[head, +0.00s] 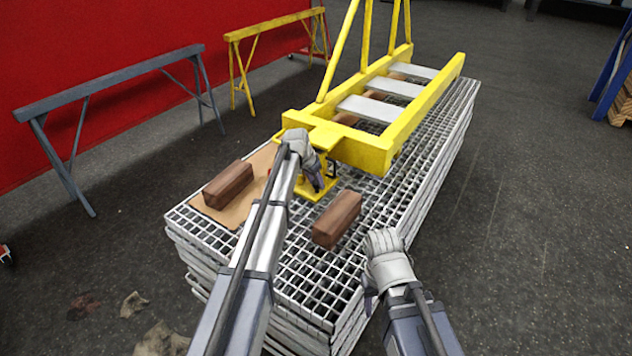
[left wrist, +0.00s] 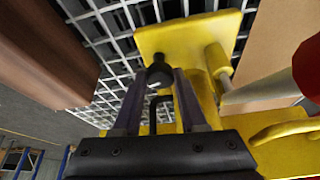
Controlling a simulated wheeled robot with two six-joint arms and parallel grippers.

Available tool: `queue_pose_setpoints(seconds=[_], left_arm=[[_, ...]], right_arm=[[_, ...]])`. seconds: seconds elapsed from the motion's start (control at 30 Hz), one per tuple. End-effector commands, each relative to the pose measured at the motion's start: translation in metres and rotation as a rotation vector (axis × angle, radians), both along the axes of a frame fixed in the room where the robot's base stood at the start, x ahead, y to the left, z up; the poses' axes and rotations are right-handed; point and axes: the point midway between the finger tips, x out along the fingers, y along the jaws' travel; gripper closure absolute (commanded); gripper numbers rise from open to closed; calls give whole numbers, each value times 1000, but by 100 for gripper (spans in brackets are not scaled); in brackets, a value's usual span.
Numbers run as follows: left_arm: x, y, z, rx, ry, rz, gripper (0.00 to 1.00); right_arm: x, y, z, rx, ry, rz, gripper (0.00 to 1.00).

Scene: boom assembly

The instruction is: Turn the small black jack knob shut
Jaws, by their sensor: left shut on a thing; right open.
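The small black jack knob (left wrist: 158,72) shows in the left wrist view between the two fingertips of my left gripper (left wrist: 165,82), which is shut on it. It sits at the yellow jack, beside its flat yellow plate (left wrist: 190,36). In the head view my left gripper (head: 318,180) reaches down at the jack under the near end of the yellow boom (head: 355,148) and hides the knob. My right gripper (head: 370,298) is open and empty, low at the right edge of the grating stack.
The grating stack (head: 290,282) carries two brown blocks (head: 228,185) (head: 337,219) and a tan board (head: 262,163). A thin black bent rod (left wrist: 154,108) stands close to my left fingers. Grey (head: 110,80) and yellow (head: 275,29) trestles stand left.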

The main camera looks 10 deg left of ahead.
Motion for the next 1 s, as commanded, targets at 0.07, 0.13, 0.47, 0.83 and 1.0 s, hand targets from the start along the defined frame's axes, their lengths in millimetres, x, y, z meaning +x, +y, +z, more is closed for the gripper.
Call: queue_pose_setpoints(seconds=[0.07,0.13,0.47,0.83,1.0], left_arm=[[0,1,0,0,2,-9,100],[0,1,0,1,2,-14,100],[-1,1,0,1,2,-15,100],[0,0,0,1,1,-14,29],[0,0,0,1,1,-14,29]], right_arm=[[0,0,0,0,0,0,50],[0,0,0,0,0,0,50],[0,0,0,0,0,0,50],[0,0,0,0,0,0,50],[0,0,0,0,0,0,50]])
